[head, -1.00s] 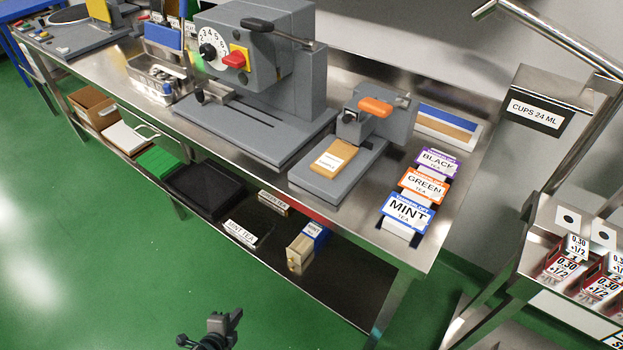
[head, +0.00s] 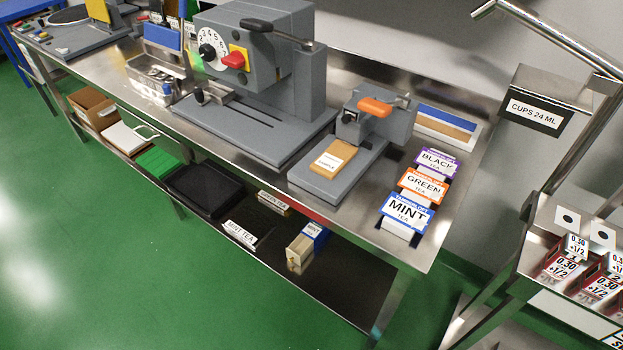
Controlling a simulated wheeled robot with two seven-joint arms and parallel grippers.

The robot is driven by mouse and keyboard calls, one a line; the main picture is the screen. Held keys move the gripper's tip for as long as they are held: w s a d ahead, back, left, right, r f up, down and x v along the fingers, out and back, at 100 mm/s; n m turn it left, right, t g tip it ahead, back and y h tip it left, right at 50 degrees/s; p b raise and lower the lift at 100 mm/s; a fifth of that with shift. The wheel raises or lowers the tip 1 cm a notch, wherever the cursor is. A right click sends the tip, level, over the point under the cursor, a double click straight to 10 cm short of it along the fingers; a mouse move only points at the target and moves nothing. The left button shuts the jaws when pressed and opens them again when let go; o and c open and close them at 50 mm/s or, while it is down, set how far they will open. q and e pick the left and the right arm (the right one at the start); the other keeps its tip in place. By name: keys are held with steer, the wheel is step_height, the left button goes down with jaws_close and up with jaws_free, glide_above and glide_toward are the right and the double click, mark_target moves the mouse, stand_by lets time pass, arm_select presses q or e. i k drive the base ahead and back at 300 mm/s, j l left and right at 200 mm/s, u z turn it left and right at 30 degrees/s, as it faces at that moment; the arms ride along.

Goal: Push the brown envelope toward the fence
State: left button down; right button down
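The brown envelope (head: 333,159) lies flat on the grey base plate (head: 318,185) of a small machine on the steel bench. It has a white label on top. Behind it stands the small machine's grey upright body (head: 385,122) with an orange handle (head: 375,107). I cannot tell for certain which part is the fence; a small gap of bare base shows between the envelope and the body. Neither of my grippers is in view, and nothing touches the envelope.
A large grey machine (head: 262,75) with a dial stands left of the envelope. Tea boxes marked BLACK (head: 437,161), GREEN (head: 424,184) and MINT (head: 407,211) stand to the right. A blue, brown and white tray (head: 448,130) sits behind. The bench's front edge is clear near the base plate.

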mark_target(334, 160)
steer(key=j+z, duration=0.15)
steer(key=z, duration=0.4)
steer(key=j+z, duration=0.25)
steer(key=j, duration=0.2)
steer(key=j+z, duration=0.25)
steer(key=j, duration=0.85)
steer(key=k+j+z, duration=0.15)
steer(key=j, duration=1.15)
steer(key=k+z, duration=0.05)
